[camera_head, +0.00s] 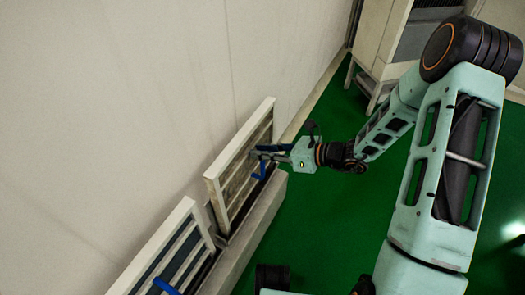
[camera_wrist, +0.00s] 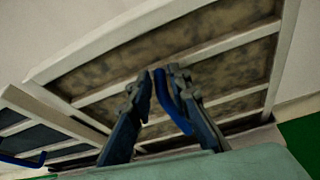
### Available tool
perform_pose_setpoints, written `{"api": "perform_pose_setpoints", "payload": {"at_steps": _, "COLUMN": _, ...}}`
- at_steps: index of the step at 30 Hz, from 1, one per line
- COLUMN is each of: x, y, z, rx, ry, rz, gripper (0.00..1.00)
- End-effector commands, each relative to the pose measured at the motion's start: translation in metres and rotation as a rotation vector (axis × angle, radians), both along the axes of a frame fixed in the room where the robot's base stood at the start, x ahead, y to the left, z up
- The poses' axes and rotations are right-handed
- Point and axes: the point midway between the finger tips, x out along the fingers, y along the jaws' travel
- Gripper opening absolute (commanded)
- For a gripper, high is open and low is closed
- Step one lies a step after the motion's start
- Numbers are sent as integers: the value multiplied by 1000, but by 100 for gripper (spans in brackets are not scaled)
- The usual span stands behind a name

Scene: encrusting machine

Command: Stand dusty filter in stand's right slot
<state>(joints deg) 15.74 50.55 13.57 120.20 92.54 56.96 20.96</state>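The dusty filter (camera_head: 238,165) is a white-framed slatted panel with brown, mottled mesh, upright near the wall at the stand's right part. Its mesh fills much of the wrist view (camera_wrist: 190,60). The stand (camera_head: 252,222) is a long grey ledge along the wall. The filter's lower edge is at the stand, but I cannot tell whether it is fully seated in the slot. My gripper (camera_head: 268,155) is at the filter's front. In the wrist view its fingers (camera_wrist: 163,82) close around the filter's blue handle (camera_wrist: 171,103).
Another white-framed filter (camera_head: 160,250) with a blue handle and darker, cleaner mesh stands left of the dusty one. The wall (camera_head: 130,100) is close behind both. Green floor (camera_head: 320,215) lies open to the right of the stand. A pale cabinet (camera_head: 378,45) stands at the back.

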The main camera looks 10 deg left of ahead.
Motion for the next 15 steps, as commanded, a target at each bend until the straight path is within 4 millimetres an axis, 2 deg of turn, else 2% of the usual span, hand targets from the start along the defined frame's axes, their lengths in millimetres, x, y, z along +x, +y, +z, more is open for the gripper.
{"api": "perform_pose_setpoints", "payload": {"at_steps": 1, "x": 0, "y": 0, "z": 0, "rx": 0, "ry": 0, "rz": -1, "gripper": 25}}
{"api": "perform_pose_setpoints", "payload": {"at_steps": 3, "x": 0, "y": 0, "z": 0, "rx": -1, "ry": 0, "rz": -1, "gripper": 31}}
{"api": "perform_pose_setpoints", "payload": {"at_steps": 11, "x": 0, "y": -2, "z": -2, "rx": -5, "ry": 3, "rz": -2, "gripper": 31}}
{"api": "perform_pose_setpoints", "payload": {"at_steps": 15, "x": -1, "y": -11, "z": 2, "rx": -5, "ry": 0, "rz": -4, "gripper": 31}}
